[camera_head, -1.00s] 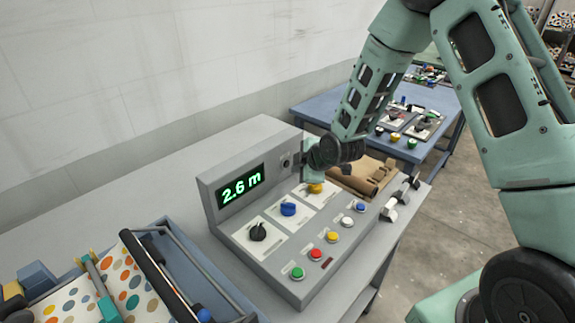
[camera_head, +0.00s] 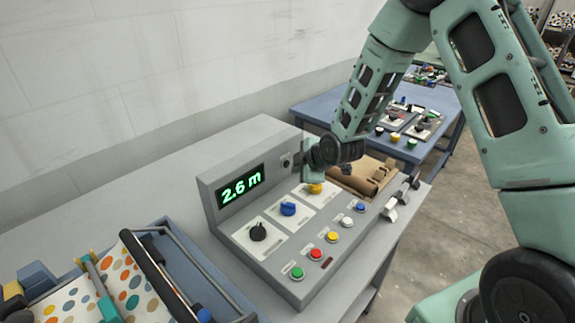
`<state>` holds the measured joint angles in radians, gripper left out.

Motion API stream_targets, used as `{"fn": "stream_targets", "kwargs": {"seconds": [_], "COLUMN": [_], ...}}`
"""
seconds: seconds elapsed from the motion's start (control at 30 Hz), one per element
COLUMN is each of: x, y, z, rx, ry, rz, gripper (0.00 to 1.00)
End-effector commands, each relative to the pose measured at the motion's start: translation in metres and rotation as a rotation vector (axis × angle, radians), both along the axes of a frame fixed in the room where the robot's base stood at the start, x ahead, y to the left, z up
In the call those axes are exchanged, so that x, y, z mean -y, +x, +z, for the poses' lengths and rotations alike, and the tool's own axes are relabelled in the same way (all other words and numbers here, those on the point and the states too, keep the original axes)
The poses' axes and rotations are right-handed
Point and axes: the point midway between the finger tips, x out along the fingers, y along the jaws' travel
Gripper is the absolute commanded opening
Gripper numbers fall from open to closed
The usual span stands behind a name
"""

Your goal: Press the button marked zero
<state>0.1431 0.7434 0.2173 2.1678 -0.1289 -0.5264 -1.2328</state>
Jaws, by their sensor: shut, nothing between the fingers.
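The grey control box (camera_head: 272,245) stands on a bench. Its upright panel carries a green display (camera_head: 240,188) reading 2.6 m. A small dark round part (camera_head: 286,161) sits on that panel right of the display. The sloped front has a row of small buttons: green (camera_head: 297,271), red (camera_head: 316,254), yellow (camera_head: 332,236), white (camera_head: 347,221) and blue (camera_head: 360,207). Their markings are too small to read, so I cannot tell which is marked zero. My gripper (camera_head: 300,162) is shut and empty, close to the panel's right end beside the dark round part. Contact cannot be made out.
Behind the buttons are a black knob (camera_head: 258,231), a blue knob (camera_head: 288,208) and a yellow knob (camera_head: 315,188) just below my gripper. A blue tray (camera_head: 213,272) with dotted material is at lower left. Brown pieces (camera_head: 366,180) lie right of the box. A blue table (camera_head: 318,105) stands behind.

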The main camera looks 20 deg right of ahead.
Motion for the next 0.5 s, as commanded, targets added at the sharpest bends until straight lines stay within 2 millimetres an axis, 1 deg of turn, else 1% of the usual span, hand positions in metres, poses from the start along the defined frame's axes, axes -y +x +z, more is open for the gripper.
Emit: {"fn": "stream_targets", "kwargs": {"seconds": [0.17,0.5], "x": [-0.0003,-0.0038], "y": [0.0004,0.008], "z": [-0.0002,0.0002], "rx": [0.0,0.001], "ry": [0.0,0.0], "rz": [0.0,0.0], "gripper": [0.0,0.0]}}
